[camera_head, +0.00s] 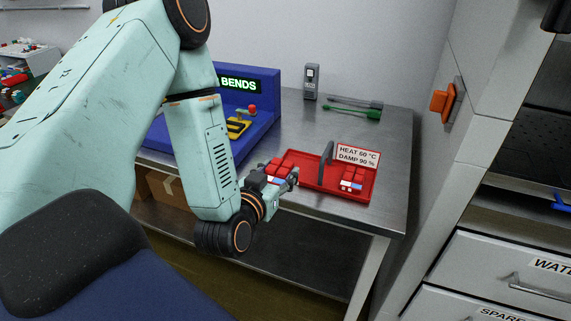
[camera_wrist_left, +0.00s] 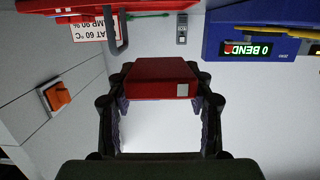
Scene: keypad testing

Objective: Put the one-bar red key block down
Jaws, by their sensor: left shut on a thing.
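My left gripper (camera_head: 288,181) is shut on a red key block (camera_wrist_left: 160,72), which spans its two fingers in the wrist view. A small pale patch shows on the block's near face; I cannot make out its bars. In the head view the gripper is low at the left part of the red tray (camera_head: 318,188), and its fingers partly hide what is there. Red blocks (camera_head: 283,165) show right by the fingers. Whether the held block touches the tray cannot be told. My right gripper is not in view.
A grey upright handle (camera_head: 327,160) divides the tray. Its right part holds red blocks (camera_head: 352,178) below a sign (camera_head: 358,155) reading HEAT 60 °C, DAMP 90 %. A blue tester (camera_head: 238,110) with a BENDS display stands behind left. Green-handled tools (camera_head: 352,112) lie behind the tray.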

